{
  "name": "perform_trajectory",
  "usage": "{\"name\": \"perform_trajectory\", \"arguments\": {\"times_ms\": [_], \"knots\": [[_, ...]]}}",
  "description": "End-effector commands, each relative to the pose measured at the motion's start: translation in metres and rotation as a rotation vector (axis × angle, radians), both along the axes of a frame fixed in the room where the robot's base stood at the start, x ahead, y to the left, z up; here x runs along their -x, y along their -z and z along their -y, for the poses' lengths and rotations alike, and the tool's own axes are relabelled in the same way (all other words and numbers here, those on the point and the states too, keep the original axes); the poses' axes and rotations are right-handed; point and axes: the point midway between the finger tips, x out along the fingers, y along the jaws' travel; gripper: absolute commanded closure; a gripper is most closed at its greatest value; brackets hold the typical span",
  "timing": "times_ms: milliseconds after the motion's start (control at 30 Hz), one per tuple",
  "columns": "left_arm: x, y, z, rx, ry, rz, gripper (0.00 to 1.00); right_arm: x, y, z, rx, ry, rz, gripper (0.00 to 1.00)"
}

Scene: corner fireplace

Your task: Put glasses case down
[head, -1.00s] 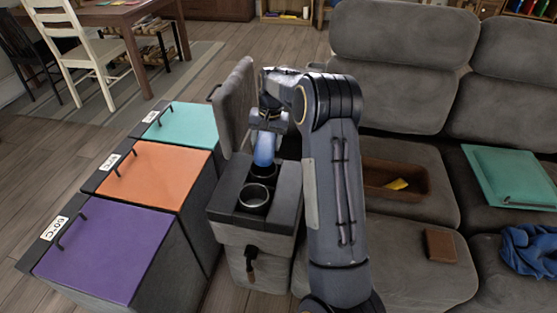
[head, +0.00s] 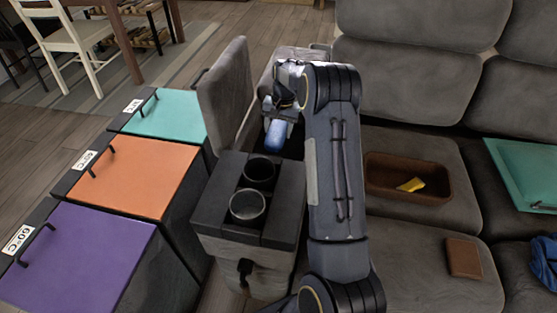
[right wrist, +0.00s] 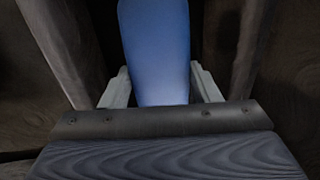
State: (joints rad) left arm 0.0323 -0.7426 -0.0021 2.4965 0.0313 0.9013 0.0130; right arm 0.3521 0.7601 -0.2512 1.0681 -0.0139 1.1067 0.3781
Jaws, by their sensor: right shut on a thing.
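A blue glasses case (head: 276,136) is held in my right gripper (head: 279,118), just behind the two cup holders of the sofa console (head: 218,213). It points downward, above or partly inside the dark opening behind the cup holders; the arm hides part of that opening. In the right wrist view, the blue case (right wrist: 155,50) sits between the two pale fingers of the right gripper (right wrist: 162,88), with dark walls on both sides. The console's padded lid (head: 226,95) stands raised. My left gripper is not in view.
Teal, orange and purple lidded bins (head: 145,173) stand left of the console. On the sofa, right of my arm, are a brown tray (head: 440,197) with a yellow item, a brown wallet-like block (head: 464,258) and a teal folder-like thing (head: 525,170).

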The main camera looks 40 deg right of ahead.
Motion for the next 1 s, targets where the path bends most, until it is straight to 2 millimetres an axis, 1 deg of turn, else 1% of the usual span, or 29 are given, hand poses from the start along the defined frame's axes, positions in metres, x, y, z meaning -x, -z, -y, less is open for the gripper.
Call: {"name": "perform_trajectory", "arguments": {"times_ms": [33, 67, 100, 267, 500, 667, 833, 900, 1000], "knots": [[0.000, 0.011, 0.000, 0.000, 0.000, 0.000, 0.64, 0.000, 0.015, 0.000, 0.000, 0.000, 0.000, 0.68], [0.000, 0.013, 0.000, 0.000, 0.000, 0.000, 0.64, 0.000, 0.018, 0.000, 0.000, 0.000, 0.001, 0.68], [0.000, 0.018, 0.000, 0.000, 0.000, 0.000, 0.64, 0.000, 0.025, 0.000, -0.001, 0.000, 0.001, 0.68], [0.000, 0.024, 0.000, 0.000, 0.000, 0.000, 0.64, 0.000, 0.043, -0.001, -0.001, -0.001, -0.001, 0.68], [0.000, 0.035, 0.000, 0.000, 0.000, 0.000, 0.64, 0.001, 0.080, 0.000, -0.001, 0.000, -0.002, 0.68], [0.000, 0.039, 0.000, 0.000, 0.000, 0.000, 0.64, 0.000, 0.094, 0.000, 0.000, 0.000, 0.000, 0.68], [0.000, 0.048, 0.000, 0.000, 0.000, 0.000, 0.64, 0.001, 0.124, -0.001, -0.001, 0.000, -0.001, 0.68], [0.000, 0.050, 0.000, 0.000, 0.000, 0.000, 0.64, 0.000, 0.131, -0.001, -0.001, 0.000, -0.001, 0.68], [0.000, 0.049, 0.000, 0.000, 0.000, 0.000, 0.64, 0.000, 0.131, 0.000, 0.001, 0.000, 0.002, 0.68]]}}
